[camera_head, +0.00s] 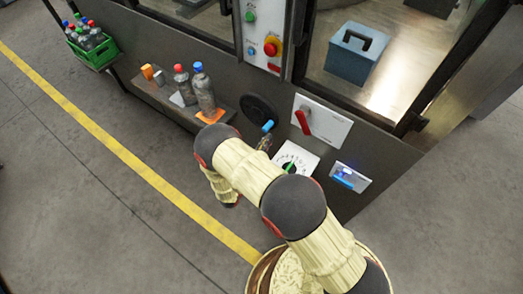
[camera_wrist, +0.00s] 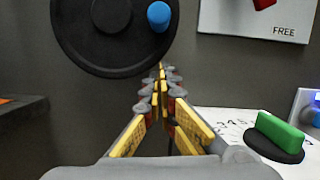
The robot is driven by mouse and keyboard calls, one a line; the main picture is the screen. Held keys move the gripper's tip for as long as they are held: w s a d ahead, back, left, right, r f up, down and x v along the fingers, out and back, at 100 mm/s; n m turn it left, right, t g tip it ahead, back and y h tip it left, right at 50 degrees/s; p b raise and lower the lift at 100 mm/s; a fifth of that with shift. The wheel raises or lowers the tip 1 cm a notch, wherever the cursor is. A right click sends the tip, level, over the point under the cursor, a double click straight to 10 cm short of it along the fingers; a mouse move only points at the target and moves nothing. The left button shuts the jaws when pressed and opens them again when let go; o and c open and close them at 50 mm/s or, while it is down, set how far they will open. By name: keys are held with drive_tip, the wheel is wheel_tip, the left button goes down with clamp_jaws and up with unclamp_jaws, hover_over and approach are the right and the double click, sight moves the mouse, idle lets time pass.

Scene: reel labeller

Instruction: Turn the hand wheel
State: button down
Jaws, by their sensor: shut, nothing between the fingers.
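The hand wheel (camera_head: 257,107) is a black disc on the dark front panel of the machine, with a blue handle (camera_head: 268,126) at its lower right in the head view. In the wrist view the wheel (camera_wrist: 90,45) fills the upper left and its blue handle (camera_wrist: 159,16) is at its upper right side. My gripper (camera_wrist: 162,72) is shut and empty, its fingertips pointing at the panel just below the handle. Whether the fingertips touch the wheel's rim cannot be told. In the head view my arm hides most of the gripper (camera_head: 264,143).
Right of the wheel is a white plate with a red lever (camera_head: 303,122), marked FREE. Below it are a dial with a green knob (camera_wrist: 281,132) and a blue-lit unit (camera_head: 350,178). A shelf with bottles (camera_head: 203,92) is at left. A green crate (camera_head: 93,52) stands farther left.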

sight(271, 129)
drive_tip(key=shift+a+r, duration=0.15)
drive_tip(key=shift+r, duration=0.6)
drive_tip(key=shift+a+r, duration=0.1)
drive_tip(key=shift+r, duration=0.65)
drive_tip(key=shift+r, duration=0.1)
